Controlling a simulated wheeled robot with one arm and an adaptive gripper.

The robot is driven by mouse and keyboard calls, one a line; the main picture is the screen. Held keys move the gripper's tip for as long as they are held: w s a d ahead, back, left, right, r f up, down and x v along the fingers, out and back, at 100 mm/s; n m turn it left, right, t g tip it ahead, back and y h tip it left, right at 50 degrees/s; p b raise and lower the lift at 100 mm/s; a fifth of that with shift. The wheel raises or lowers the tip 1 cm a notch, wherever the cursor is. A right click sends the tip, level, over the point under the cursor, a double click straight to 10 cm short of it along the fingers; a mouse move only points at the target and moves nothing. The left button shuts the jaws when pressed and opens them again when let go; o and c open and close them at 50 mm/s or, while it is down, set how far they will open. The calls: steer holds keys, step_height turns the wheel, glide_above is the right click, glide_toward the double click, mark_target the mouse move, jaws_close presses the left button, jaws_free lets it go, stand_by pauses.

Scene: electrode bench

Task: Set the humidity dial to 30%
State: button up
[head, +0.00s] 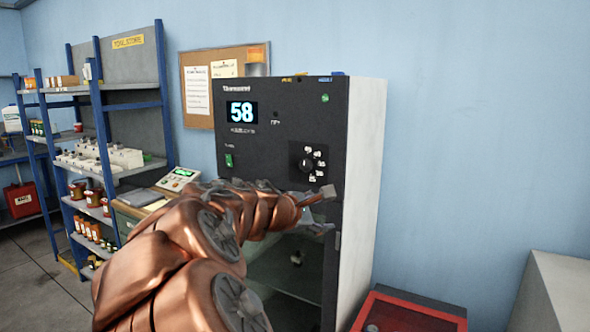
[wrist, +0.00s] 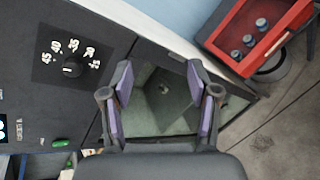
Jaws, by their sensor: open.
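The humidity dial (head: 306,163) is a round black knob on the dark front panel of the cabinet, with white numbers around part of it. In the wrist view the dial (wrist: 72,69) is left of my fingers, with a small white mark on it; I cannot tell surely which number it points to. My gripper (head: 324,210) is open and empty, below and slightly right of the dial and apart from it. In the wrist view my gripper's two purple-padded fingers (wrist: 161,80) are spread in front of the cabinet's glass window. The display (head: 241,112) reads 58.
A green switch (head: 229,160) is on the panel's left. A red-rimmed box (head: 410,312) stands low at right of the cabinet (head: 365,180). A blue shelf rack (head: 165,100) is at left, with a small instrument (head: 178,180) nearby. The panel around the dial is clear.

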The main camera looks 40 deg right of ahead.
steer(key=w+d+r+n+t+h, duration=0.2)
steer(key=w+d+r+n+h, duration=0.15)
steer(key=w+n, duration=0.35)
steer(key=n+t, duration=0.2)
steer(key=n, duration=0.2)
glide_toward(305, 166)
steer(key=shift+p+x, duration=0.6)
steer(key=shift+x, duration=3.6)
steer(key=shift+r, duration=0.1)
jaws_close()
